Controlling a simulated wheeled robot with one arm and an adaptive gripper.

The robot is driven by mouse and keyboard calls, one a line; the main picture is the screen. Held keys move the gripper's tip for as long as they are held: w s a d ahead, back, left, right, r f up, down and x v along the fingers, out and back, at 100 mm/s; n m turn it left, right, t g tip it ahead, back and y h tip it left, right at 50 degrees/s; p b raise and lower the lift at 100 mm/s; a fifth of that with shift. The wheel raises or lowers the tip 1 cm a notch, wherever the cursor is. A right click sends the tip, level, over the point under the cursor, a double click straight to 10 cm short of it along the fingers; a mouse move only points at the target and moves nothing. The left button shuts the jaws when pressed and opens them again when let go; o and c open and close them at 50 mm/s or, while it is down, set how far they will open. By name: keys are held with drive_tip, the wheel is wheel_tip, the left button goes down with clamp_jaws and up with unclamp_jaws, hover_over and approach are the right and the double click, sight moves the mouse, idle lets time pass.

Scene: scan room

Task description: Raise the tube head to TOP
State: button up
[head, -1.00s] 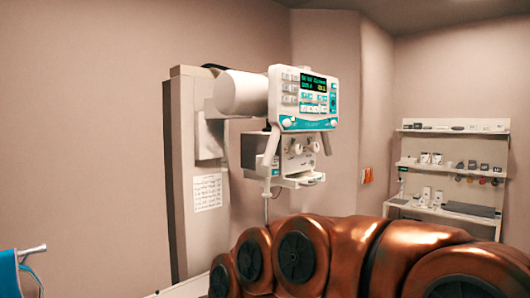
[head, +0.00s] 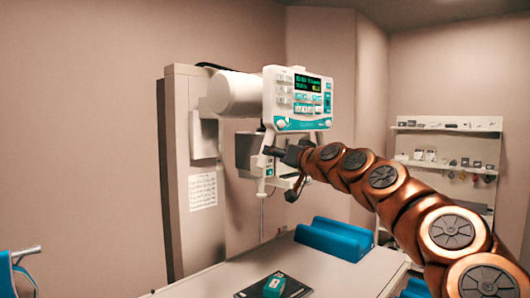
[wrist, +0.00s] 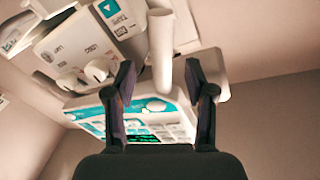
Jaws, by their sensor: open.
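The tube head (head: 298,115) is a white unit with a teal control panel and a lit display, carried by a thick white cylinder (head: 236,93) on a tall column (head: 175,190). White handles hang below the panel. My gripper (head: 280,172) is open, just below the panel in the head view, covering part of the lower housing. In the wrist view, my gripper (wrist: 163,85) has its two fingers apart, with a white handle bar (wrist: 160,55) lying between their tips. I cannot tell whether either finger touches it. The panel also shows, upside down, in the wrist view (wrist: 88,113).
A table (head: 215,280) stands below, with a blue cradle-shaped support (head: 335,238) and a dark plate bearing a small teal box (head: 274,286). Shelves (head: 447,124) with small items are on the right wall. A blue item with a handle (head: 12,272) is at lower left.

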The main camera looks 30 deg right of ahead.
drive_tip(key=w+p, duration=0.2)
drive_tip(key=w, duration=0.3)
drive_tip(key=shift+a, duration=0.2)
drive_tip(key=shift+w, duration=0.7)
clamp_jaws()
